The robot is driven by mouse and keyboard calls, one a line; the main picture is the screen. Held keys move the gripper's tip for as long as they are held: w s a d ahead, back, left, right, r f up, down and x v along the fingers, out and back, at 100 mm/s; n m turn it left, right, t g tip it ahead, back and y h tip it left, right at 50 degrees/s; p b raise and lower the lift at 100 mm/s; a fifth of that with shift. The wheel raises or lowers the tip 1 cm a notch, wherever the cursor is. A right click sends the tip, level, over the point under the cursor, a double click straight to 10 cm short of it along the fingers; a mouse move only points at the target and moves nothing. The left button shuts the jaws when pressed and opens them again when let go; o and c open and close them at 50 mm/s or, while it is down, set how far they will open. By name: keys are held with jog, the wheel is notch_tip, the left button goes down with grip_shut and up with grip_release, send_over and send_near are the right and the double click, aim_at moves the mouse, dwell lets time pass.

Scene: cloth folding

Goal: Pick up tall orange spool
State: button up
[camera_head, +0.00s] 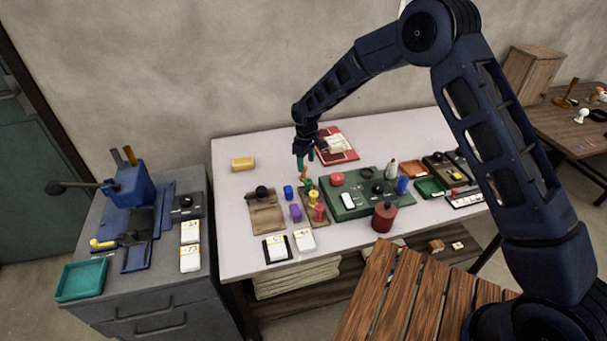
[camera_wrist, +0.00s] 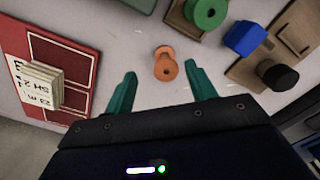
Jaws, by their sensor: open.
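The orange spool (camera_wrist: 166,66) stands on the pale tabletop and shows between my fingertips in the wrist view. In the head view the orange spool (camera_head: 304,173) is small, just below my gripper (camera_head: 305,158). My gripper (camera_wrist: 158,88) is open, with one teal finger on each side of the spool's place in the picture. The fingers do not appear to touch it. How far the fingertips are above the table is hard to tell.
A red board with cards (camera_head: 338,158) lies close by. A green tray (camera_head: 345,211) is crowded with items. Bare tabletop (camera_head: 265,145) lies toward the wall.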

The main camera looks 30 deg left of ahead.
aim_at(304, 178)
jog(key=shift+s+a+f, duration=0.15)
jog(key=shift+s+f, duration=0.05)
jog(key=shift+f, duration=1.35)
jog(key=shift+s+a+f, duration=0.1)
jog(key=shift+s+f, duration=0.05)
jog(key=shift+f, duration=1.4)
jog(key=c, duration=1.1)
jog(key=shift+o, duration=0.2)
jog(key=shift+r, duration=0.15)
